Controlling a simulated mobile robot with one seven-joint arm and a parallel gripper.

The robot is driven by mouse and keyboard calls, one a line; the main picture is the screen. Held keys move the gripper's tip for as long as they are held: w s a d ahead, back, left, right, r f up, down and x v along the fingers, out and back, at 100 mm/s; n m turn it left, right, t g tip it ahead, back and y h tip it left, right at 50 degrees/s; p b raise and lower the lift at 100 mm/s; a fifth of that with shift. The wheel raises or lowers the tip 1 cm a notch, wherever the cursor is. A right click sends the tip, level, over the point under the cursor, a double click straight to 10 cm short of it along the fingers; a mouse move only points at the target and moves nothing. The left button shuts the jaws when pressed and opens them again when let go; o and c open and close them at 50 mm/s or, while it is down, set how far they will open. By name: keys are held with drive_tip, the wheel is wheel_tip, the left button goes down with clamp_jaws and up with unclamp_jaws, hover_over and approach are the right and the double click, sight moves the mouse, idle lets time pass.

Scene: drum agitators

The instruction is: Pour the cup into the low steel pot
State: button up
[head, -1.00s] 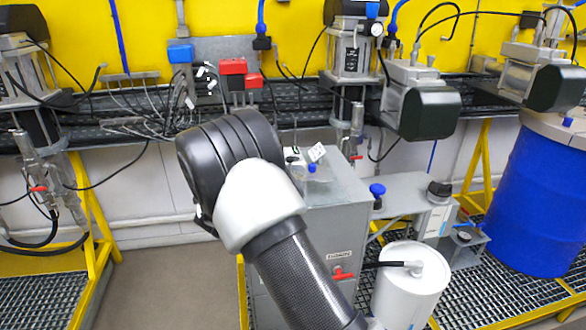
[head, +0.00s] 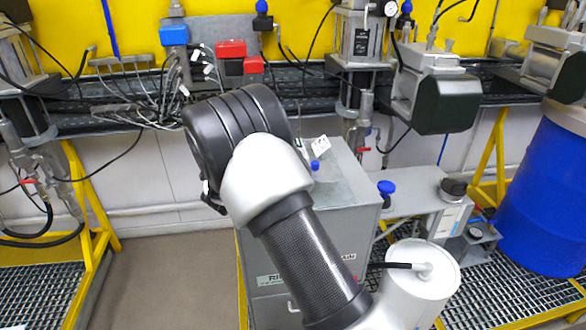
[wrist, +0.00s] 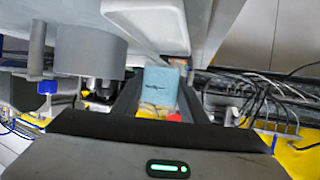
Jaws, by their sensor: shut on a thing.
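In the wrist view, my gripper (wrist: 158,98) shows two dark fingers shut on a small pale-blue, box-like thing (wrist: 161,84), which I take to be the cup. Its mouth and contents cannot be made out. A short grey cylinder (wrist: 91,48) is up and left of the fingers, apart from the held thing, against a pale surface. It may be the low steel pot, but I cannot tell for sure. The wrist picture looks upside down. In the head view my arm hides the gripper, and neither cup nor pot can be made out.
A grey metal cabinet (head: 340,190) stands behind my arm. A white canister (head: 420,275) with a black hose stands at its right, a blue drum (head: 545,200) farther right. Pump units (head: 435,90) hang from the rack above. Bare floor (head: 170,275) is free at left.

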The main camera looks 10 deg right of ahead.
drive_tip(key=shift+d+r, duration=0.1)
drive_tip(key=d+r+m+y+b, duration=0.1)
drive_tip(key=r+b, duration=0.1)
drive_tip(key=b, duration=0.1)
drive_tip(key=shift+d, duration=0.15)
drive_tip(key=shift+d+r+m+y+b, duration=0.3)
drive_tip(key=shift+r+m+b, duration=0.1)
drive_tip(key=shift+r, duration=0.45)
drive_tip(key=shift+d+r+m+y+b, duration=0.2)
drive_tip(key=shift+r+m+y+b, duration=0.15)
drive_tip(key=shift+r, duration=0.5)
drive_tip(key=shift+d+r+m+y+b, duration=0.3)
drive_tip(key=shift+d+m+y+b, duration=0.3)
drive_tip(key=shift+b, duration=1.2)
drive_tip(key=shift+d+r+m+y+b, duration=0.4)
drive_tip(key=shift+d+b, duration=0.3)
drive_tip(key=shift+b, duration=1.1)
drive_tip(key=shift+d+f+m+y+b, duration=0.2)
drive_tip(key=shift+f+m+y+b, duration=0.3)
drive_tip(key=shift+b, duration=1.3)
drive_tip(key=shift+r+m+y+b, duration=0.3)
drive_tip(key=shift+m+y+b, duration=0.2)
drive_tip(key=shift+b, duration=0.2)
drive_tip(key=shift+f+m+y+b, duration=0.45)
drive_tip(key=shift+y+b, duration=0.1)
drive_tip(key=shift+b, duration=0.55)
